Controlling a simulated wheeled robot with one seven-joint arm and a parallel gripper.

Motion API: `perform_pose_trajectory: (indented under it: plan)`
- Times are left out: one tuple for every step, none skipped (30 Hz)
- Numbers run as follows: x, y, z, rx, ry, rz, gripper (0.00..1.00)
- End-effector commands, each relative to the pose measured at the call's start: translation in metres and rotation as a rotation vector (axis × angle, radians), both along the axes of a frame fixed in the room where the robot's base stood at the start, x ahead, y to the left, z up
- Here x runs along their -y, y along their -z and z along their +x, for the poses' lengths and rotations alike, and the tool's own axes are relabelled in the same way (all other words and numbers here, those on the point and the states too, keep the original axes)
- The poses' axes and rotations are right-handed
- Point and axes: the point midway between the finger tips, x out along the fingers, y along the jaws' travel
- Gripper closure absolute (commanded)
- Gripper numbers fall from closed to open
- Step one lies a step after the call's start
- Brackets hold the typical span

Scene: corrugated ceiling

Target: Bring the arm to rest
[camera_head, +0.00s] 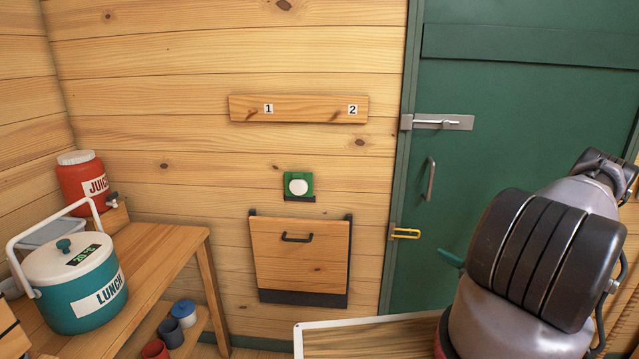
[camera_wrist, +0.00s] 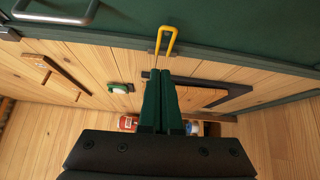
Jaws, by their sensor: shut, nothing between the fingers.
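My arm (camera_head: 535,265) fills the lower right of the head view, in front of the green door (camera_head: 520,130). My gripper (camera_wrist: 160,76) shows in the wrist view with its two dark green fingers side by side, shut and empty. In the head view only a green finger part (camera_head: 451,259) sticks out left of the arm, and the rest of the gripper is hidden. In the wrist view the fingertips appear just below a yellow latch loop (camera_wrist: 166,41); I cannot tell whether they touch.
The yellow loop (camera_head: 404,233) is at the door's left edge, below a sliding bolt (camera_head: 437,123). Left of it are a wooden flap (camera_head: 299,262), a green-framed white button (camera_head: 298,187) and a numbered board (camera_head: 310,108). A bench (camera_head: 165,255) holds a cooler (camera_head: 75,290) and red jug (camera_head: 82,178).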

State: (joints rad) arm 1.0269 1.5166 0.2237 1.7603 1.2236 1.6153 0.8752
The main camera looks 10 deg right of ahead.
Motion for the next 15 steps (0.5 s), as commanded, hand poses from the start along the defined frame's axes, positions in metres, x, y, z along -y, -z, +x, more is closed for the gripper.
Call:
perform_pose_trajectory:
  plan:
    - [-0.004,-0.018,0.007,0.021,-0.045,-0.050,1.00]
    - [-0.008,-0.029,0.010,0.033,-0.079,-0.085,1.00]
    - [-0.014,-0.045,0.015,0.055,-0.129,-0.141,1.00]
    - [-0.020,-0.059,0.018,0.072,-0.172,-0.186,1.00]
    - [-0.026,-0.072,0.021,0.090,-0.215,-0.233,1.00]
    - [-0.035,-0.091,0.024,0.117,-0.275,-0.297,1.00]
    - [-0.042,-0.104,0.026,0.138,-0.320,-0.347,1.00]
    - [-0.049,-0.117,0.027,0.159,-0.363,-0.395,1.00]
    - [-0.058,-0.135,0.028,0.189,-0.420,-0.457,1.00]
    - [-0.066,-0.147,0.028,0.212,-0.463,-0.505,1.00]
    - [-0.073,-0.160,0.028,0.236,-0.505,-0.552,1.00]
    - [-0.083,-0.176,0.026,0.267,-0.561,-0.614,1.00]
    - [-0.090,-0.188,0.025,0.293,-0.602,-0.662,1.00]
    - [-0.097,-0.200,0.023,0.318,-0.643,-0.707,1.00]
    - [-0.107,-0.215,0.021,0.353,-0.697,-0.771,1.00]
